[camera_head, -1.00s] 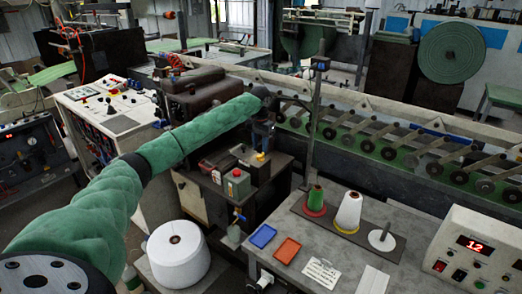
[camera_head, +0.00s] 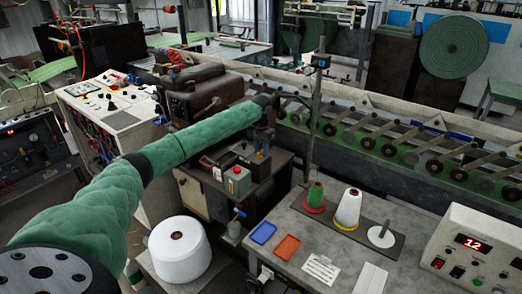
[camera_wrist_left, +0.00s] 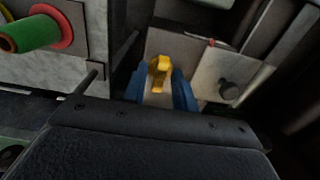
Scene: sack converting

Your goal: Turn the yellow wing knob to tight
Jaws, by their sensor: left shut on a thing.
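The yellow wing knob (camera_wrist_left: 159,70) shows in the left wrist view, upright between the two blue fingers of my left gripper (camera_wrist_left: 159,88). The fingers are shut on it, one on each side. My right gripper is in neither view.
A grey box with a red button (camera_head: 238,180) stands just in front of the gripper. A white thread cone (camera_head: 180,251) is at the lower left. The grey table (camera_head: 330,240) on the right holds spools and trays. A long roller machine (camera_head: 380,135) runs behind.

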